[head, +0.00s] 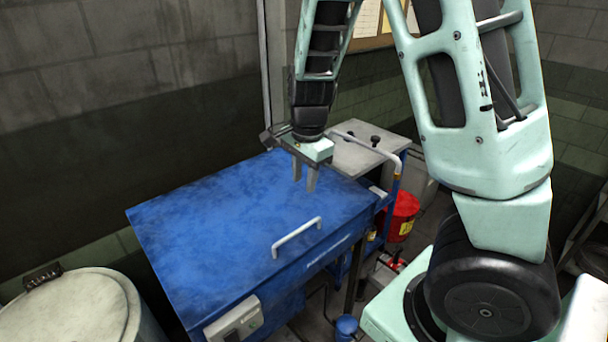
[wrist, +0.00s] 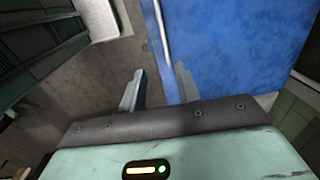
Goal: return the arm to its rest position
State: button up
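My gripper (head: 305,178) hangs above the far right part of the blue machine's lid (head: 200,215) in the head view. Its two fingers point down and stand apart with nothing between them. In the wrist view my gripper (wrist: 158,88) also shows both fingers spread, with the blue surface (wrist: 220,45) and the grey floor (wrist: 95,75) behind them. My arm is bent, with its upper part at the right of the head view and its forearm coming down from the top. I cannot tell whether the fingers touch the lid.
A white handle (head: 297,237) sits on the lid's front part. A grey box with black knobs (head: 358,153) and a bent pale pipe stand behind right. A red bucket (head: 402,217) is right of the machine. A round grey drum (head: 70,312) stands front left. A wall closes the back.

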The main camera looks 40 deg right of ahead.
dwell(0.4)
jog(key=s+a+n+g+y+b, duration=0.1)
jog(key=s+a+n, duration=0.4)
jog(key=a, duration=0.4)
jog(key=s+a+n+y+b, duration=0.15)
jog(key=s+a+n, duration=0.25)
jog(key=a+n, duration=0.45)
jog(key=s+a+n+h+b, duration=0.2)
jog(key=s+a+n, duration=0.4)
jog(key=s+n, duration=0.5)
jog(key=shift+s+a+r+n, duration=0.2)
jog(key=shift+s+a+n, duration=0.15)
jog(key=shift+s, duration=0.1)
